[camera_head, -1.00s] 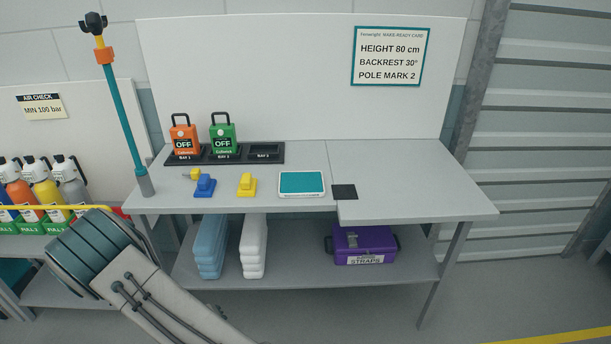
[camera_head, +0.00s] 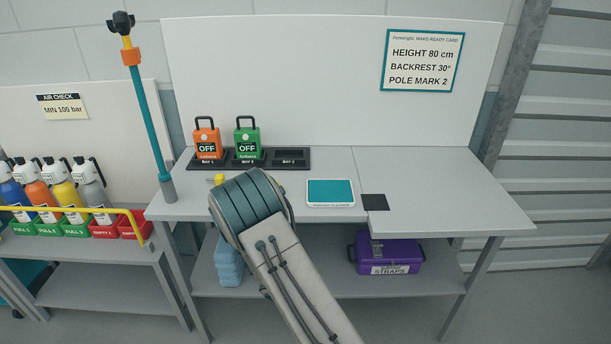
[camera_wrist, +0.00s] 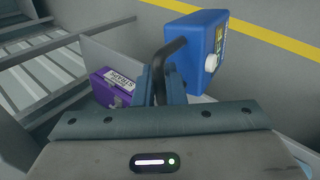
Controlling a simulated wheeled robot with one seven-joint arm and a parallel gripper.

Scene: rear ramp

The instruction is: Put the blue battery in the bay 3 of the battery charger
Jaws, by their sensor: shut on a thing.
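The blue battery (camera_wrist: 200,48) shows in the wrist view, with a black handle and a white knob. My gripper (camera_wrist: 160,82) is shut on that handle, and the battery hangs tilted beyond the fingers. In the head view my arm's rounded link hides the gripper and the battery. The battery charger (camera_head: 305,165) is a black tray on the bench at the back left. An orange battery (camera_head: 207,140) stands in bay 1 and a green battery (camera_head: 247,140) in bay 2, both marked OFF. Bay 3 (camera_head: 290,156), on the right, is empty.
A teal-topped pad (camera_head: 330,192) and a dark square (camera_head: 374,202) lie on the bench (camera_head: 440,180). A teal pole (camera_head: 147,115) stands left of the charger. A purple straps box (camera_head: 388,253) is on the lower shelf. The bench's right part is clear.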

